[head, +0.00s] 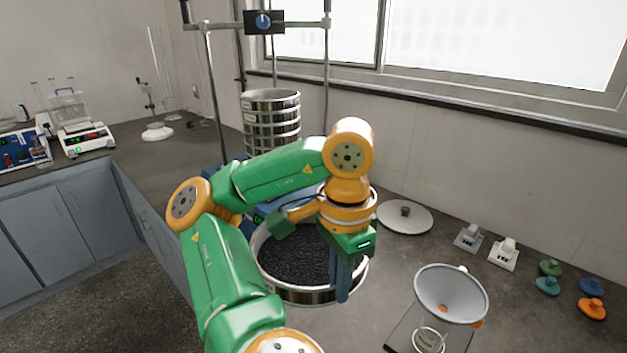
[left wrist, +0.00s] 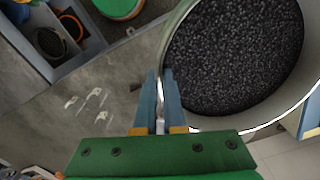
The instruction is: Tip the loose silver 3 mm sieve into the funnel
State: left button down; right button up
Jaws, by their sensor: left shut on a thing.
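The loose silver sieve (head: 325,295) is a wide, shallow round pan with a shiny metal rim, filled with dark granules. It looks about level in the head view, in front of the sieve stack, and my arm hides part of it. It also fills the upper right of the left wrist view (left wrist: 211,124). My left gripper (head: 343,292) points down at its right side and is shut on its rim; the fingers also show in the left wrist view (left wrist: 165,80). The grey funnel (head: 440,291) stands to the right of the sieve, apart from it. My right gripper is not in view.
A stack of silver sieves (head: 271,115) stands in the shaker frame behind my arm. A round lid (head: 405,219) lies on the bench. Small grey-white blocks (head: 503,253) and coloured knobbed pieces (head: 592,308) lie at the right. Bench between sieve and funnel is clear.

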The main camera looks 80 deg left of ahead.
pick_arm(q)
jog(key=w+d+p, duration=0.6)
jog(key=w+d, duration=0.3)
jog(key=w, duration=0.6)
jog(key=w+d+p, duration=0.6)
jog(key=w+d, duration=0.3)
jog(key=w, duration=0.6)
jog(key=s+a+r+t+h+b, duration=0.4)
jog(key=a+r+t+h+b, duration=0.1)
jog(key=a+r+h+b, duration=0.5)
jog(key=s+a+t+h+b, duration=0.4)
jog(key=s+a+h+b, duration=0.3)
jog(key=a, duration=0.5)
jog(key=h+b, duration=0.1)
jog(key=h, duration=0.1)
jog(key=shift+r+t+h, duration=0.15)
jog(key=shift+t+h, duration=0.15)
jog(key=shift+d, duration=0.1)
dwell(0.5)
